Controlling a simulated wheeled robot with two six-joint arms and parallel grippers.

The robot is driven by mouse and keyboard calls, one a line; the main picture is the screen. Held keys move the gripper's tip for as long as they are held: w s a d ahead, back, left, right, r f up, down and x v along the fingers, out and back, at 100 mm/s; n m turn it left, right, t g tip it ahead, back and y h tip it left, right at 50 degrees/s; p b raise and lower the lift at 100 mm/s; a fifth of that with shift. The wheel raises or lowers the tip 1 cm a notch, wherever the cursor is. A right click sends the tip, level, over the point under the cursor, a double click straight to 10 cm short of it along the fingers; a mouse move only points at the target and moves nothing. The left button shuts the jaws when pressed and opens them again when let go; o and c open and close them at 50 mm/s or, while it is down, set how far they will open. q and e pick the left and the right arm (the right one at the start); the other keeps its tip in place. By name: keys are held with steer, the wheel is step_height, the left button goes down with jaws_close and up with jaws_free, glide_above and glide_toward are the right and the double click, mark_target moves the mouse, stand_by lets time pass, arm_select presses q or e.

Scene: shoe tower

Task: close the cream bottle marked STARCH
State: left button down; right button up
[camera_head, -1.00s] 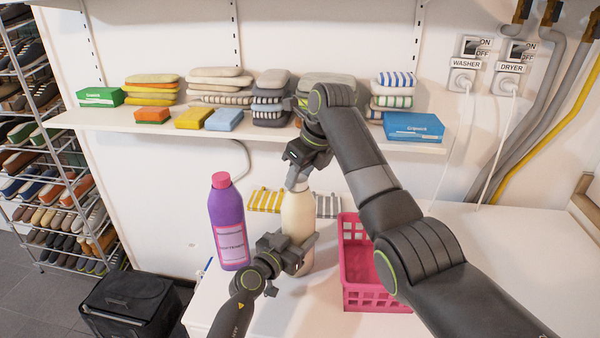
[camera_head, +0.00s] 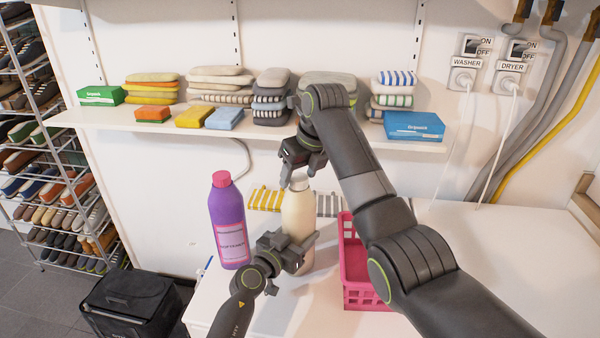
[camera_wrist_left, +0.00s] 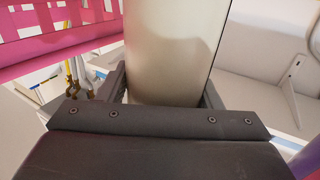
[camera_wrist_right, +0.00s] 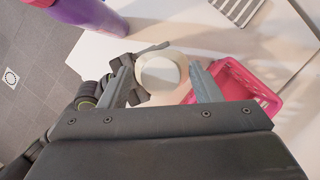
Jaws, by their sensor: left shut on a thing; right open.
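The cream bottle (camera_head: 297,212) stands upright on the white counter, and it also shows in the left wrist view (camera_wrist_left: 168,55). My left gripper (camera_head: 298,250) is shut around its lower body. A pale round top (camera_wrist_right: 160,74), which looks like a cap, is on the bottle; I cannot tell how tightly it sits. My right gripper (camera_head: 298,176) is open just above the bottle, its fingers on either side of the top in the right wrist view. No STARCH lettering is visible.
A purple bottle with a pink cap (camera_head: 229,225) stands to the left. A pink basket (camera_head: 365,298) is close on the right. Yellow-striped (camera_head: 266,199) and grey-striped cloths lie behind. A shelf (camera_head: 340,137) with stacked soles and boxes runs above. The counter's right side is clear.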

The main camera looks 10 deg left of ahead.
steer(key=shift+r, duration=2.25)
steer(key=o, duration=0.6)
steer(key=shift+c, duration=0.2)
steer(key=shift+r, duration=0.1)
steer(key=v, duration=0.7)
steer(key=shift+d+r, duration=0.1)
steer(key=shift+r, duration=0.05)
